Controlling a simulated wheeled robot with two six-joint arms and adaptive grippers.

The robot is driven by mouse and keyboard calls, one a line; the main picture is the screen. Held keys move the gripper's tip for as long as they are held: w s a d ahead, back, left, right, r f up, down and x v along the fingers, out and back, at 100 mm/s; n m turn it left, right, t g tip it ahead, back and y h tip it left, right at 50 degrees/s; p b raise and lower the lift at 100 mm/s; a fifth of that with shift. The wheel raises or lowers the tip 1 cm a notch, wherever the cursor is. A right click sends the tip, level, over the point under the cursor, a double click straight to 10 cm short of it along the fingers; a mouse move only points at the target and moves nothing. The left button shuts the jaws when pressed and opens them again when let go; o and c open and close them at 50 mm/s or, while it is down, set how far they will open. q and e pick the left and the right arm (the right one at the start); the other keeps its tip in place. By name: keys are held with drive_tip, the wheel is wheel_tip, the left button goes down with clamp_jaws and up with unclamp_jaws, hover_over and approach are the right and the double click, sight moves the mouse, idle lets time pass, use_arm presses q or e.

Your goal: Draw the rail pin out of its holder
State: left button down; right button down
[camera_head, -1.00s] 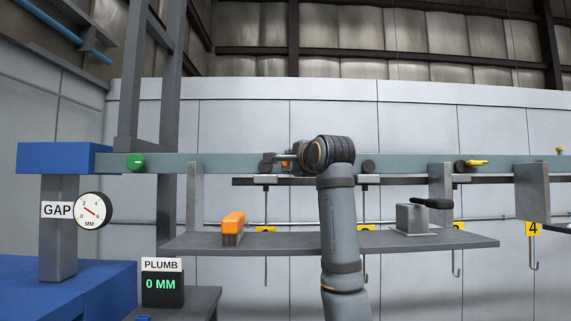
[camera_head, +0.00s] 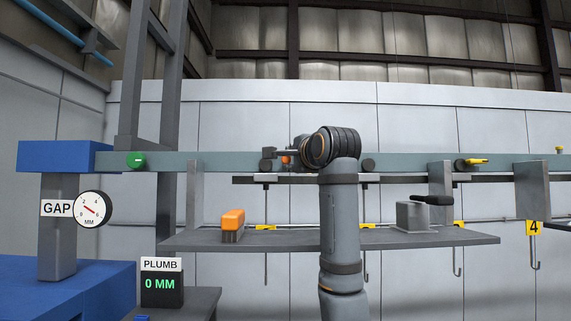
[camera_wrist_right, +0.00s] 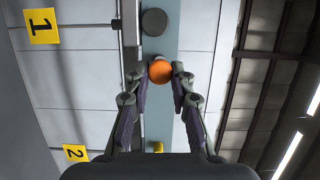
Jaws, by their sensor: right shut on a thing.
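The rail pin shows as a round orange knob (camera_wrist_right: 160,71) in the right wrist view. It lies between the fingertips of my right gripper (camera_wrist_right: 164,74), which is shut on it. In the head view the orange knob (camera_head: 287,159) is a small spot in front of the long grey-green rail (camera_head: 225,162), partly hidden by my right gripper (camera_head: 284,155). The pin's shaft and its holder are hidden, so I cannot tell how deep the pin sits. My left gripper is not in view.
A grey shelf (camera_head: 290,241) below the rail carries an orange-topped brush (camera_head: 232,225) and a grey block with a black handle (camera_head: 412,215). Hooks hang below.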

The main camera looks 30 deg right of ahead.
drive_tip(key=shift+s, duration=0.15)
drive_tip(key=shift+a, duration=0.15)
drive_tip(key=shift+s+a+f+b, duration=0.1)
drive_tip(key=shift+s+b, duration=0.15)
drive_tip(key=shift+b, duration=0.2)
drive_tip(key=shift+s+a+b, duration=0.4)
drive_tip(key=shift+s+b, duration=0.05)
drive_tip(key=shift+s, duration=0.25)
drive_tip(key=shift+s+a, duration=0.55)
drive_tip(key=shift+s, duration=0.25)
drive_tip(key=shift+d, duration=0.15)
